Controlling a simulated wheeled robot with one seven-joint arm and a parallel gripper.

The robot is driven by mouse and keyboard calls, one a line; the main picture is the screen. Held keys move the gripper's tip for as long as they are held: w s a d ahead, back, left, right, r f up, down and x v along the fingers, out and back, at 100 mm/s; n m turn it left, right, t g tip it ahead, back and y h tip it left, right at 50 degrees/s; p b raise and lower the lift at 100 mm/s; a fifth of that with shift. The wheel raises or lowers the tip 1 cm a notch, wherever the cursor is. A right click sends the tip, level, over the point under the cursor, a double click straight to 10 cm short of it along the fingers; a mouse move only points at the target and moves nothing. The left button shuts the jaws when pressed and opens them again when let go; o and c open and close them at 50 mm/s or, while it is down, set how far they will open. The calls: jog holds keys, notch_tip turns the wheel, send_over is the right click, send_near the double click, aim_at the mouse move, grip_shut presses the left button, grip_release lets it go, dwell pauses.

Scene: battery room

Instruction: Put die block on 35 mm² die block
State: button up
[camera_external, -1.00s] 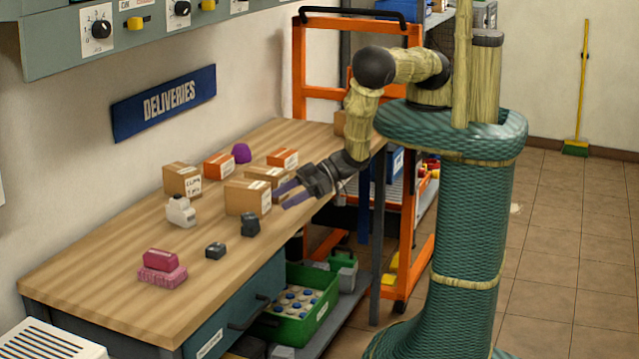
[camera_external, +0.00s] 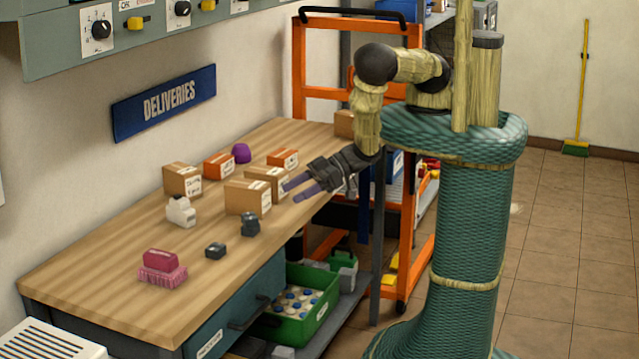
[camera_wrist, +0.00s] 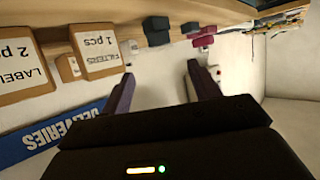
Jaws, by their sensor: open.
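Two small dark blocks stand near the front edge of the wooden workbench: a taller one (camera_external: 250,225) and a lower one (camera_external: 215,250) to its left. They also show at the top of the wrist view, the taller one (camera_wrist: 157,29) and the lower one (camera_wrist: 190,27). They look like the die blocks, but I cannot read a size marking on either. They stand apart, and neither touches my gripper. My gripper (camera_external: 292,192) is open and empty above the bench's front edge, right of the taller block. Its two purple fingers are spread in the wrist view (camera_wrist: 160,72).
Several cardboard boxes (camera_external: 242,198) stand close by, left of my gripper. A white object (camera_external: 181,211), a pink brush-like block (camera_external: 162,276) with a red block (camera_external: 160,258) on it, and a purple object (camera_external: 241,153) are on the workbench (camera_external: 110,250). The bench's left front is clear.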

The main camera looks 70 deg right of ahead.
jog(key=w+d+r+m+g+h, duration=0.1)
jog(key=w+d+r+m+h, duration=0.3)
jog(key=w+d, duration=0.3)
jog(key=w+d+r+m+g+h, duration=0.1)
jog(key=w+d+r+m+h, duration=0.3)
jog(key=d, duration=0.5)
jog(key=s+d+r+g, duration=0.2)
jog(key=d+r, duration=0.4)
jog(key=d, duration=0.4)
jog(key=s+d+r+m+g+h, duration=0.1)
jog(key=s+d+r+g, duration=0.2)
jog(key=d+r, duration=0.3)
jog(key=s+d, duration=0.1)
jog(key=d, duration=0.2)
jog(key=shift+s+d+h, duration=0.2)
jog(key=shift+d+h, duration=0.1)
jog(key=shift+d, duration=0.1)
jog(key=shift+r, duration=0.1)
